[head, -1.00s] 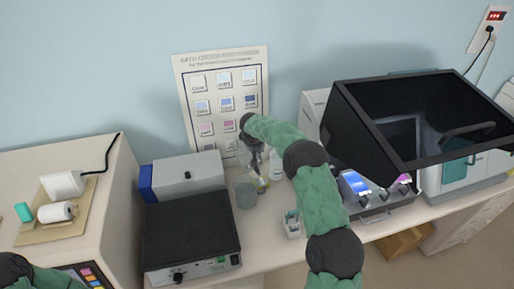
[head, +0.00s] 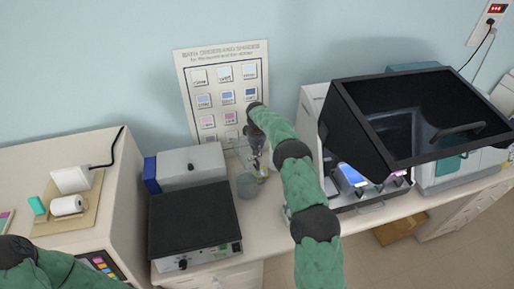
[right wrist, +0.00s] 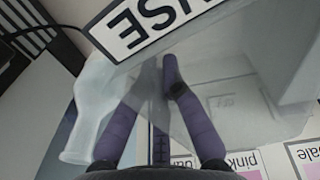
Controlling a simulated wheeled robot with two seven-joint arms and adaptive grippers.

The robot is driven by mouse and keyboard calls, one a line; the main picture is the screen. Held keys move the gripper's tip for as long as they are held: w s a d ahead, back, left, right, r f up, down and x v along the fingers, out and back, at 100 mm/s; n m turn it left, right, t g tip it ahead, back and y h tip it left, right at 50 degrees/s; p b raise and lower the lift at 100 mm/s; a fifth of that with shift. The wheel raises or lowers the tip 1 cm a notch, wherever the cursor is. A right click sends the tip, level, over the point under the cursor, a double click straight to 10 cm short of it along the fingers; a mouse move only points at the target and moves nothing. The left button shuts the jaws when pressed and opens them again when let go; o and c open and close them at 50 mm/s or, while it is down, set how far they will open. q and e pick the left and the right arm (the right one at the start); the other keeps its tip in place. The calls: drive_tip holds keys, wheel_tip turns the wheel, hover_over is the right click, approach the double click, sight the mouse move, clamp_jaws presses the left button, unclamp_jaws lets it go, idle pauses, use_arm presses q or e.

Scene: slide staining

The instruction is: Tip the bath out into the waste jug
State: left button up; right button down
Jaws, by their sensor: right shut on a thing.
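My right gripper (head: 257,160) is at the back of the bench, in front of the poster. It is shut on a clear, see-through bath, which fills much of the right wrist view (right wrist: 225,95); its purple fingers (right wrist: 160,100) show there against the clear wall. A label ending in "USE" shows at the top of that view. In the head view a grey-blue jug (head: 247,186) stands just below and left of the gripper. The bath's contents are unclear. My left arm is at the lower left, its gripper outside the picture.
A black-topped device (head: 195,218) stands left of the jug, with a grey box (head: 190,167) behind it. A dark-hooded station (head: 420,125) is close on the right. A colour-chart poster (head: 224,95) is on the wall behind. Bench room around the jug is narrow.

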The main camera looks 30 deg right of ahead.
drive_tip(key=shift+a+f, duration=0.1)
drive_tip(key=shift+f, duration=0.3)
drive_tip(key=shift+r, duration=0.1)
drive_tip(key=shift+b, duration=0.45)
